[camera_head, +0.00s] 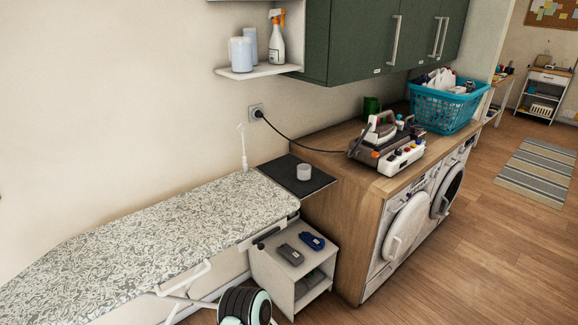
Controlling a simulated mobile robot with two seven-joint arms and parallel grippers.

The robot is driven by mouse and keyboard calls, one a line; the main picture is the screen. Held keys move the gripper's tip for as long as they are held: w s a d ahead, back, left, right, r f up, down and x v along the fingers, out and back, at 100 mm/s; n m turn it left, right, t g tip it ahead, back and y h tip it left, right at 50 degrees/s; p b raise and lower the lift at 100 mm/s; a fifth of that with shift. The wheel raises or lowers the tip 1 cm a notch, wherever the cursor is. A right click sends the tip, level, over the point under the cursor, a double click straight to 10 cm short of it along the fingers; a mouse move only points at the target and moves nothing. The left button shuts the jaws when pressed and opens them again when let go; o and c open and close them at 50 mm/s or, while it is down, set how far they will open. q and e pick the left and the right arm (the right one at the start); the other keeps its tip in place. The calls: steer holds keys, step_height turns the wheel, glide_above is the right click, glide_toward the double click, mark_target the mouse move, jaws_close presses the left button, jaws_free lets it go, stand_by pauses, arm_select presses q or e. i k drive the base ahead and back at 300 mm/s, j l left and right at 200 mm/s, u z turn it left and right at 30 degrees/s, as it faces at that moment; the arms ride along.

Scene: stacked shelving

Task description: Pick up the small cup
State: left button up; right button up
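A green cup-like thing (372,106) stands at the back of the counter, partly hidden behind the iron. Neither of my grippers shows in the head view.
A patterned ironing board (150,245) fills the left. The wooden counter (325,140) carries a steam iron (380,132) with a cord to the wall and a blue basket (440,108). A low white cabinet (268,262) holds small items. Floor at right is mostly clear.

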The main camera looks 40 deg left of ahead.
mark_target(304, 172)
steer(key=i+l+u, duration=0.1)
steer(key=i+u, duration=0.2)
steer(key=u, duration=0.2)
steer(key=i+l+u, duration=0.2)
steer(key=u, duration=0.25)
steer(key=i+l+u, duration=0.3)
steer(key=u, duration=0.2)
steer(key=i+l+u, duration=0.15)
steer(key=l+u, duration=0.3)
steer(key=i+l+u, duration=0.1)
steer(key=l+u, duration=0.25)
steer(key=u, duration=0.15)
